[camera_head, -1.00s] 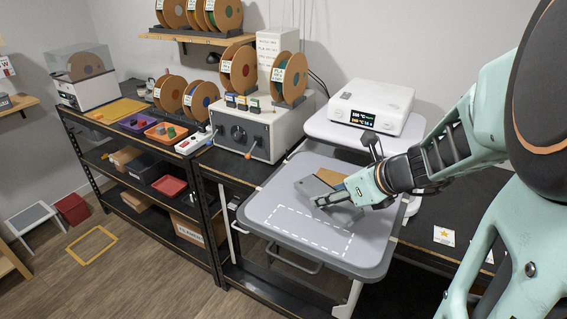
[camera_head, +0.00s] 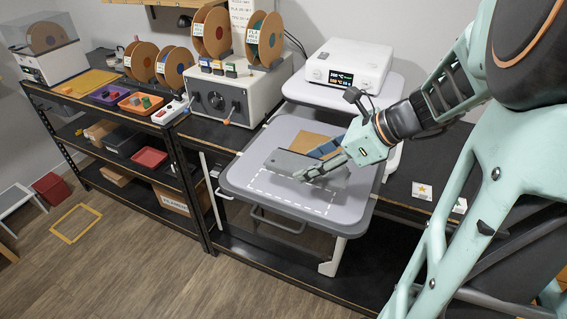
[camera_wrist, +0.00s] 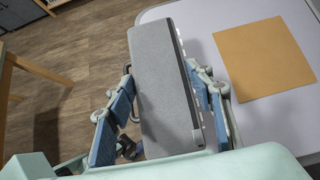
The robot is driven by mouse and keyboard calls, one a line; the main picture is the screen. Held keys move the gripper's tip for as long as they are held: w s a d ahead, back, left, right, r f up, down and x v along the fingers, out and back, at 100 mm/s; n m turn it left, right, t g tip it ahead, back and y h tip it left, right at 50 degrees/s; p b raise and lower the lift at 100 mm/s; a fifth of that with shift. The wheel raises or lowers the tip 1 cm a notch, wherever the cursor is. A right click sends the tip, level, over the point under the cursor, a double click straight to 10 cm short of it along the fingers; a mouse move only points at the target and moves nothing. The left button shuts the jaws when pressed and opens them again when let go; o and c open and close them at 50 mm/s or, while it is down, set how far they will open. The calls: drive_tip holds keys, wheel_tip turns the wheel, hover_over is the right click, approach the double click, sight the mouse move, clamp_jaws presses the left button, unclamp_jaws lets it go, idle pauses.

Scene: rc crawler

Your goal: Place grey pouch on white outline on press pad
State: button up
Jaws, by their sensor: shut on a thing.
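The grey pouch (camera_head: 318,168) is a long flat rectangle. My gripper (camera_head: 318,162) is shut on it, with fingers on both long sides, and holds it over the press pad (camera_head: 237,178). In the wrist view the pouch (camera_wrist: 165,85) lies lengthwise between the blue-lined fingers (camera_wrist: 165,110). The white dashed outline (camera_head: 285,207) is on the near part of the grey pad. The pouch covers the outline's far edge in the head view. Whether the pouch touches the pad cannot be told.
A tan square sheet (camera_head: 308,142) lies on the pad behind the pouch. The white press head (camera_head: 348,66) with its display stands behind. A grey machine with spools (camera_head: 232,92) stands to the left. The pad's near part is clear.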

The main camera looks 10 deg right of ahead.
drive_tip(key=b+x, duration=0.1)
drive_tip(key=x, duration=0.1)
drive_tip(key=b+x, duration=0.1)
drive_tip(key=x, duration=0.1)
drive_tip(key=d+b+x, duration=0.1)
drive_tip(key=b+x, duration=0.1)
drive_tip(key=shift+w+f, duration=0.1)
drive_tip(key=shift+f, duration=0.2)
drive_tip(key=f+b, duration=0.3)
drive_tip(key=shift+w+a+f, duration=0.2)
drive_tip(key=shift+f, duration=0.05)
drive_tip(key=shift+f, duration=0.1)
drive_tip(key=o, duration=1.1)
drive_tip(key=shift+o, duration=0.2)
